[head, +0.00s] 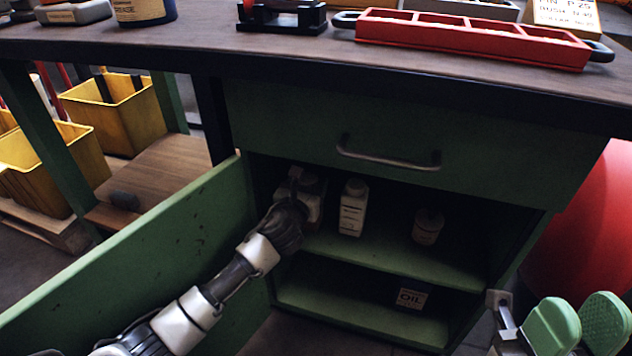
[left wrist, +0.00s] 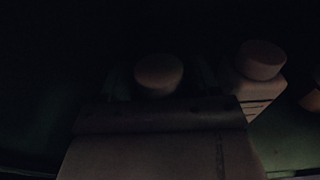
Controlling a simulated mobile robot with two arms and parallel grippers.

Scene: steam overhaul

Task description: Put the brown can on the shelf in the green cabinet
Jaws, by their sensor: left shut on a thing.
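The green cabinet (head: 390,140) stands under the bench with its door (head: 130,265) swung open to the left. My left gripper (head: 298,187) is inside the cabinet at the left end of the upper shelf (head: 400,256). It is shut on a can (head: 314,198), apparently the brown can, mostly hidden behind the gripper; its colour is hard to tell in the shade. In the dark left wrist view, its round cap (left wrist: 158,73) shows between the fingers. Whether its base touches the shelf cannot be told. My right gripper (head: 582,325) is outside, low at the right, empty with its green pads apart.
A white bottle (head: 352,207) stands just right of the held can, and a small jar (head: 428,226) stands further right. An oil box (head: 411,298) is on the lower shelf (head: 350,308). A closed drawer (head: 300,115) is above. A red drum (head: 590,230) stands right of the cabinet.

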